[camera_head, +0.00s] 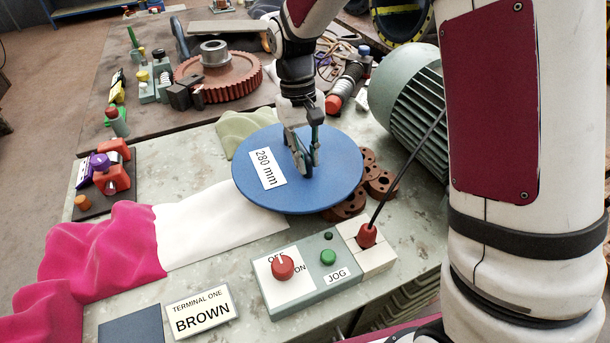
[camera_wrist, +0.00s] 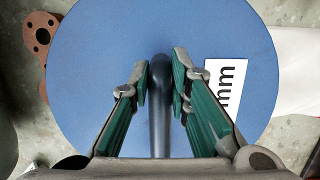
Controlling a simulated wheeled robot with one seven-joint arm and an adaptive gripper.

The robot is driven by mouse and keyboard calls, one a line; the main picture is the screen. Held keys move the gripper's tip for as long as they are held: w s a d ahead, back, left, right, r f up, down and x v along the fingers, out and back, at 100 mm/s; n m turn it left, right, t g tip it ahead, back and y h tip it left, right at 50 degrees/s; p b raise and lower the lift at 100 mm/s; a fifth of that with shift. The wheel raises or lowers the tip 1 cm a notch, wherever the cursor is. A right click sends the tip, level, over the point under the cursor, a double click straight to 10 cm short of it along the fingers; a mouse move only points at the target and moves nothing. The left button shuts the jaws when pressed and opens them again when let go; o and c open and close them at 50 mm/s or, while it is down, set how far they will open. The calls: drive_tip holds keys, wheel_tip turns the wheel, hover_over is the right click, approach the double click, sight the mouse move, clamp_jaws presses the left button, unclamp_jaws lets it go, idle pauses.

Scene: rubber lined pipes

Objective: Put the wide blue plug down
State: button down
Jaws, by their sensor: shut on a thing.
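The wide blue plug (camera_head: 330,180) is a flat blue disc with a white "280 mm" label (camera_head: 265,168). It lies level in the head view, over the white sheet and the brown flanged parts on the bench. My gripper (camera_head: 306,165) points down at its middle and is shut on its dark upright stem. In the wrist view the disc (camera_wrist: 100,50) fills most of the picture, and the stem (camera_wrist: 160,110) stands between the green-padded fingers (camera_wrist: 161,85). I cannot tell whether the disc touches what is under it.
A switch box (camera_head: 300,278) with red and green knobs stands in front. A black lever with a red base (camera_head: 367,235) rises close to the disc's right. Brown flanges (camera_head: 378,182) and a grey motor (camera_head: 408,90) are at right. White sheet (camera_head: 205,230) is bare at left.

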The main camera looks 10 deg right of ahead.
sight(306, 177)
drive_tip(key=shift+w+a+x, duration=0.1)
drive_tip(key=shift+w+x, duration=0.1)
drive_tip(key=shift+x, duration=0.8)
drive_tip(key=shift+w+a+x, duration=0.1)
drive_tip(key=shift+w+x, duration=0.15)
drive_tip(key=shift+x, duration=0.8)
drive_tip(key=shift+w+x, duration=0.2)
drive_tip(key=shift+x, duration=0.8)
drive_tip(key=shift+f, duration=0.15)
drive_tip(key=c, duration=1.5)
unclamp_jaws()
drive_tip(key=shift+f, duration=0.1)
drive_tip(key=b+v, duration=0.1)
drive_tip(key=v, duration=1.1)
